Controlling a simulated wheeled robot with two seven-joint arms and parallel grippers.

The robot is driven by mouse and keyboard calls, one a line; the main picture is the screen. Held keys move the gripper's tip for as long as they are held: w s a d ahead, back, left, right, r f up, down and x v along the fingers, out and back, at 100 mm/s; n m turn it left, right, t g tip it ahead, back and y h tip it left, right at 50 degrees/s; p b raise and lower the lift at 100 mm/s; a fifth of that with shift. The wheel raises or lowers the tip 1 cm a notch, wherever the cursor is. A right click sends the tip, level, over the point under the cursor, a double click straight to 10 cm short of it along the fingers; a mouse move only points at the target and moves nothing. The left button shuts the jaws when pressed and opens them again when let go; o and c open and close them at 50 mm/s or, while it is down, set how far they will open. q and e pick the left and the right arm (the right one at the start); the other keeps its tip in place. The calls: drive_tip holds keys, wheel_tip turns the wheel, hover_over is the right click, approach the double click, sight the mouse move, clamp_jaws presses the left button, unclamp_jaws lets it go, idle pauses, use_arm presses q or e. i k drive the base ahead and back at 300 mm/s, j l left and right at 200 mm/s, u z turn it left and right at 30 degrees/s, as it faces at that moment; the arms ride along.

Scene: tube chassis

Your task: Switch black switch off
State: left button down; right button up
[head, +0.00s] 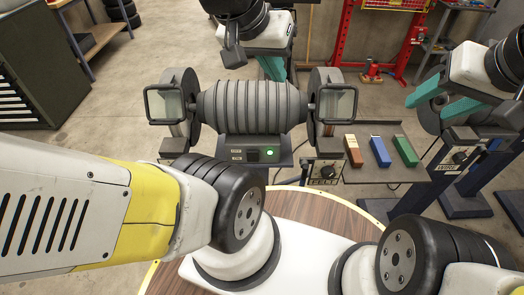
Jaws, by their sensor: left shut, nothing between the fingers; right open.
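The bench grinder (252,105) stands ahead, a grey ribbed motor with a wheel and a clear shield at each end. On its front base is a control panel (236,155) with a small black switch (253,155) beside a green light (270,153) that is lit. The switch is too small to tell its position. My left gripper (274,72), with teal fingers, is shut and empty behind the motor; its tips are partly hidden by the motor. My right gripper (432,108), also with teal fingers, is open and empty at the right, well away from the switch.
Brown, blue and green blocks (380,151) lie on a grey shelf (345,172) right of the panel. Another machine (462,155) stands at the far right. A dark tool cabinet (40,65) is at the left and a red rack (343,45) at the back.

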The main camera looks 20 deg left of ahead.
sight(253, 156)
drive_tip(key=k+j, duration=0.8)
drive_tip(key=j, duration=0.15)
drive_tip(key=k+u, duration=0.05)
